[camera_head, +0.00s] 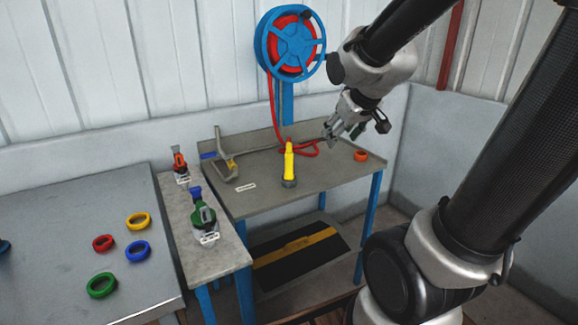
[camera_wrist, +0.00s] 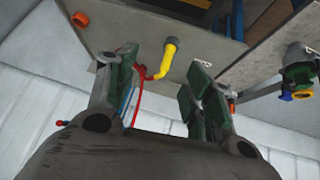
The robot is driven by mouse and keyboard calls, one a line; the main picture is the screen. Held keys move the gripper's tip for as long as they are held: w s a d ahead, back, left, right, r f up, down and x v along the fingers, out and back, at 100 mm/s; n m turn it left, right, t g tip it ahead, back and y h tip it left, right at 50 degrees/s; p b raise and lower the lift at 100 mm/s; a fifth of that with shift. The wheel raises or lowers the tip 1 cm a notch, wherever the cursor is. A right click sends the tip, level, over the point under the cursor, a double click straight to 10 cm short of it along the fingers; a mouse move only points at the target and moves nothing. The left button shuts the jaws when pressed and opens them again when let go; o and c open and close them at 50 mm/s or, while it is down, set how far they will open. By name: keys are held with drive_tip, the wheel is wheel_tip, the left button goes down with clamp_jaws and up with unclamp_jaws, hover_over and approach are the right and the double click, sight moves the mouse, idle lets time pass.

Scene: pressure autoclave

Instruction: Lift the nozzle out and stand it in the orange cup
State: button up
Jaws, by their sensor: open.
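The yellow nozzle (camera_head: 288,162) is on the grey work table, its dark grey end toward the table's front. I cannot tell whether it stands or lies. A red hose meets its other end. In the wrist view the nozzle (camera_wrist: 167,62) shows between and beyond the fingers. The small orange cup (camera_head: 361,156) sits on the table's right side; it also shows at the upper left of the wrist view (camera_wrist: 80,19). My gripper (camera_head: 340,133) is open and empty, above the table's back, right of the nozzle and apart from it.
A blue hose reel (camera_head: 291,43) hangs on the wall behind the table (camera_head: 262,200). A grey metal bracket (camera_head: 225,160) stands at the table's left. A side bench (camera_head: 205,250) holds a green-handled and an orange-handled device. Coloured rings lie on the left table (camera_head: 60,220).

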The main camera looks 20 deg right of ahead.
drive_tip(key=w+f+n+t, duration=0.15)
drive_tip(key=w+f, duration=0.25)
drive_tip(key=w, duration=0.5)
drive_tip(key=n+t+y, duration=0.1)
drive_tip(key=t+y, duration=0.3)
drive_tip(key=t, duration=0.2)
hover_over(292, 168)
drive_tip(key=s+d, duration=0.2)
drive_tip(key=s, duration=0.2)
wheel_tip(292, 168, down, 12)
drive_tip(key=shift+t+y, duration=0.5)
drive_tip(key=shift+t, duration=0.35)
drive_tip(key=f, duration=0.1)
drive_tip(key=s+f, duration=0.1)
drive_tip(key=f, duration=0.1)
drive_tip(key=a+f, duration=0.1)
drive_tip(key=f, duration=0.1)
drive_tip(key=shift+s+a+f, duration=0.1)
drive_tip(key=shift+s, duration=0.05)
drive_tip(key=shift+s+f+t, duration=0.3)
drive_tip(key=shift+f+t, duration=0.1)
drive_tip(key=shift+m, duration=0.25)
drive_tip(key=x, duration=0.7)
drive_tip(key=shift+w, duration=0.35)
clamp_jaws()
